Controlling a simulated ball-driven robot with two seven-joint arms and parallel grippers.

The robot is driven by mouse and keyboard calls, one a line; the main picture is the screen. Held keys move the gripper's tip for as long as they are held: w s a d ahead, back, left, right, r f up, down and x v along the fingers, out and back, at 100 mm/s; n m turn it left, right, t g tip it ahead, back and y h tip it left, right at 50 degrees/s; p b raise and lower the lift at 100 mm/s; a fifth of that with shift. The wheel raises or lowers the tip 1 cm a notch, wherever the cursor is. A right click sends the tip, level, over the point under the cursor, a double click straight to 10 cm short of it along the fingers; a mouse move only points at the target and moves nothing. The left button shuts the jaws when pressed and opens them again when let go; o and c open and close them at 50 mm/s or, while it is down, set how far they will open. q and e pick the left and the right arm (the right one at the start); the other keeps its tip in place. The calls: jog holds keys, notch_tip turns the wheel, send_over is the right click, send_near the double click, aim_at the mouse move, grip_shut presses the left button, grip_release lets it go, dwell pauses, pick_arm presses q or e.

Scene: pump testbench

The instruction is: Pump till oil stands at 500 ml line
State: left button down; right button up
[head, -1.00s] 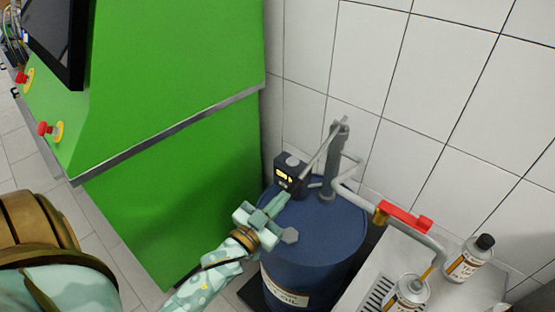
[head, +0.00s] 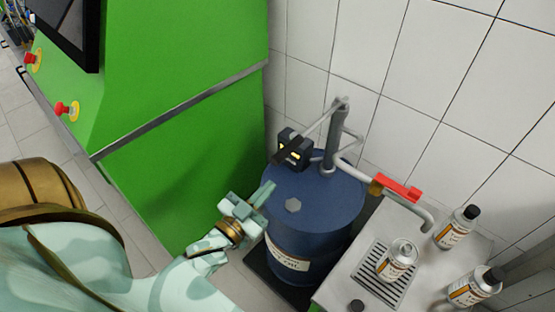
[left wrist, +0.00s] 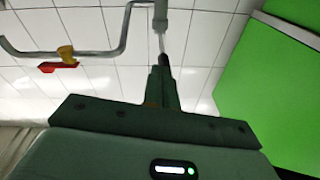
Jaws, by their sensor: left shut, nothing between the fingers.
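The blue oil drum (head: 315,205) stands beside the green cabinet, with a grey hand pump (head: 335,135) upright on its lid. The pump's lever (head: 314,126) slopes down left to a dark grip (head: 286,153). The outlet pipe (head: 352,174) runs right past a red valve handle (head: 398,187) and ends in a downturned spout (head: 430,222). An open-topped can (head: 397,259) stands on the grate near the spout; its oil level is not visible. My left gripper (head: 268,190) is shut and empty, below and left of the grip. It shows in the left wrist view (left wrist: 163,88). My right gripper is not in view.
A dark box with yellow lit marks (head: 296,148) sits behind the lever grip. Two black-capped bottles (head: 456,227) (head: 474,287) stand on the metal bench (head: 338,288) at right. The green cabinet (head: 190,120) fills the left; tiled walls close the back.

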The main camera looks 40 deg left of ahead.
pick_arm(q)
jog(key=s, duration=0.3)
jog(key=shift+s+f, duration=0.1)
jog(key=shift+s, duration=0.1)
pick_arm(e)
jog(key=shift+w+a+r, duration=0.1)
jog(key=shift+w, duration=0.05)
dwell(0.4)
